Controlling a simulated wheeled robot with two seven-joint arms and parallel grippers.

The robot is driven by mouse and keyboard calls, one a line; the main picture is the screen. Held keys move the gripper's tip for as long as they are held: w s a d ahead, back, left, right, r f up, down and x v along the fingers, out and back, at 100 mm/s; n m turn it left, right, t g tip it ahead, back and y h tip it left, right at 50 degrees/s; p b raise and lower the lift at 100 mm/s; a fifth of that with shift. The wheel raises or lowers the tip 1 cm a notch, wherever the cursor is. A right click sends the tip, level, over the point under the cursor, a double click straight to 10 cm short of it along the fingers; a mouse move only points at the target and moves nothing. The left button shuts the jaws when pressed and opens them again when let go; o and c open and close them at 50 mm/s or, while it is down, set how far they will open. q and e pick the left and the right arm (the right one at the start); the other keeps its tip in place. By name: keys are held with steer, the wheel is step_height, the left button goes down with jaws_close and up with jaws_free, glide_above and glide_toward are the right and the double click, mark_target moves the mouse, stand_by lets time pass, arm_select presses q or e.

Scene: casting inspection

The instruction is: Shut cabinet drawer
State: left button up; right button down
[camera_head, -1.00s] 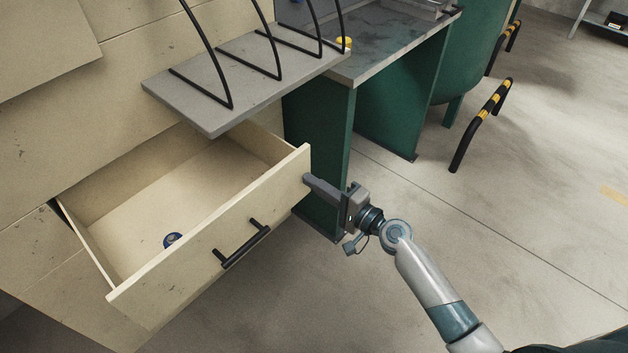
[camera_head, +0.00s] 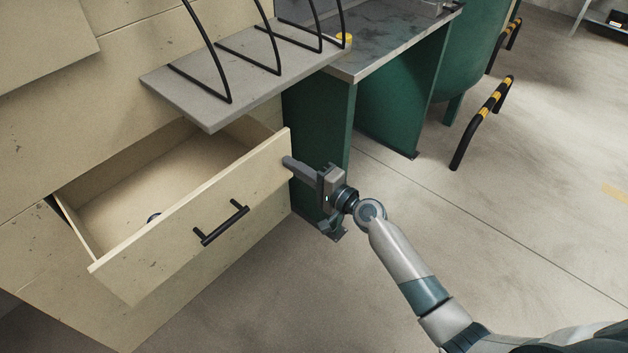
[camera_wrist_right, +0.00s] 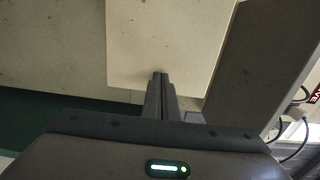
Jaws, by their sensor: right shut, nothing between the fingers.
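The cabinet drawer (camera_head: 185,225) is partly open, with a pale speckled front and a black bar handle (camera_head: 221,222). My left gripper is in neither view.
A grey shelf (camera_head: 215,97) with black curved bars juts out above the drawer. A green workbench (camera_head: 318,130) stands close to the right of the drawer. A black and yellow rail (camera_head: 478,125) stands farther right. The floor (camera_head: 480,230) is open there.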

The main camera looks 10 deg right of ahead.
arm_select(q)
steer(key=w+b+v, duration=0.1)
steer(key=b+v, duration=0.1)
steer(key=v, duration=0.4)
arm_select(e)
glide_toward(249, 137)
steer(key=b+x, duration=0.1)
steer(key=x, duration=0.2)
steer(key=r+b+x, duration=0.1)
steer(key=b+x, duration=0.3)
steer(key=x, duration=0.1)
steer(key=shift+a+r, duration=0.2)
steer(key=shift+a, duration=0.4)
steer(key=b+x, duration=0.2)
steer(key=x, duration=0.1)
steer(key=b+x, duration=0.2)
steer(key=shift+w+a+r, duration=0.15)
steer(key=shift+w+a, duration=0.05)
steer(key=shift+w, duration=0.15)
steer(key=shift+r, duration=0.3)
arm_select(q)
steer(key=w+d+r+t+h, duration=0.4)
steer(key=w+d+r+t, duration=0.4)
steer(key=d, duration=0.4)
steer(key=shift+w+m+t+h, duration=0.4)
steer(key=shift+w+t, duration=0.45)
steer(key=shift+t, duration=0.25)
